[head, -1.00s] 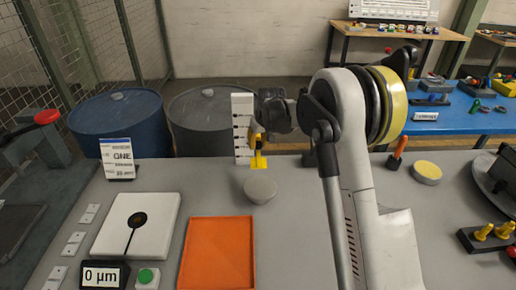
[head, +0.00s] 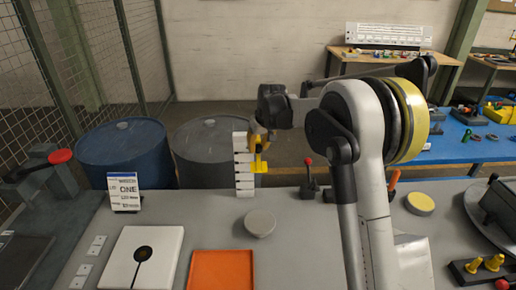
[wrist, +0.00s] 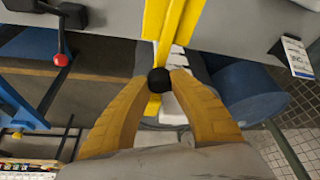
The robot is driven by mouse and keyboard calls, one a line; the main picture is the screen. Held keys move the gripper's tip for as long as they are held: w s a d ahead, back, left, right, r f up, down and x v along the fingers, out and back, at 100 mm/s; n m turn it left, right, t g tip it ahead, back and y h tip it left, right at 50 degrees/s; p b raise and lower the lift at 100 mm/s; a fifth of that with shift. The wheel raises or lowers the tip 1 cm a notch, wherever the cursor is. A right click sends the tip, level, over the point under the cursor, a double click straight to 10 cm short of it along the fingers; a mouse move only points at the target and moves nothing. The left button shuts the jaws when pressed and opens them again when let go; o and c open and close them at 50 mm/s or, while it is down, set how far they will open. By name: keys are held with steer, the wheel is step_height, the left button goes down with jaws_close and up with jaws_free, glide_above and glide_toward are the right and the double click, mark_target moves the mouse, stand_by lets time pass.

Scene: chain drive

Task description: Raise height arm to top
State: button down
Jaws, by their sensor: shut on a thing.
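The height gauge is an upright white scale (head: 241,178) with dark marks at the far edge of the grey bench. Its yellow height arm (head: 260,167) sits partway up the scale, below the top. My gripper (head: 258,142) is at the arm from the right side. In the wrist view, the yellow fingers of my gripper (wrist: 160,82) are shut on a round black knob (wrist: 159,79) on the yellow arm (wrist: 153,106). In the head view, the knob is hidden by the gripper.
A round grey disc (head: 260,223) and an orange tray (head: 222,271) lie on the bench in front of the gauge. A red-knobbed lever (head: 309,178) stands to its right. Blue (head: 128,155) and dark grey (head: 208,152) drums stand behind the bench.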

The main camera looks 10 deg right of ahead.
steer(key=c, duration=1.1)
jaws_free()
steer(key=shift+w+f, duration=0.1)
steer(key=v, duration=1.2)
